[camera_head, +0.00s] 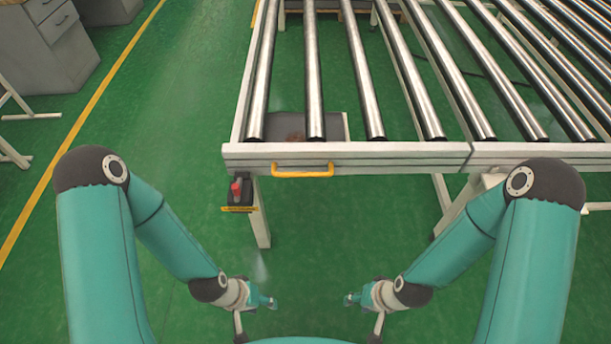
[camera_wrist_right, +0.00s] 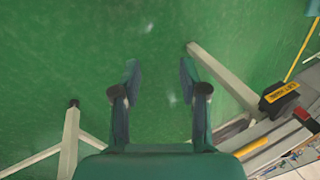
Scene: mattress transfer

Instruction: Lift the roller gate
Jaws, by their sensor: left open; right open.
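The roller gate (camera_head: 400,152) is a section of white frame with long metal rollers, seen ahead in the head view. A yellow handle (camera_head: 302,171) is fixed on its front rail. The handle also shows at the lower right of the right wrist view (camera_wrist_right: 250,148). My left gripper (camera_head: 272,302) is open and empty, low in front of the table and apart from the handle. My right gripper (camera_head: 347,299) is also low in front, apart from the handle. In the right wrist view its two fingers (camera_wrist_right: 160,80) are spread with only green floor between them.
A control box with a red button (camera_head: 237,190) hangs at the gate's left front corner, by a white leg (camera_head: 260,215). More rollers (camera_head: 560,60) continue to the right. Grey cabinets (camera_head: 50,50) stand at the far left. The green floor before the table is clear.

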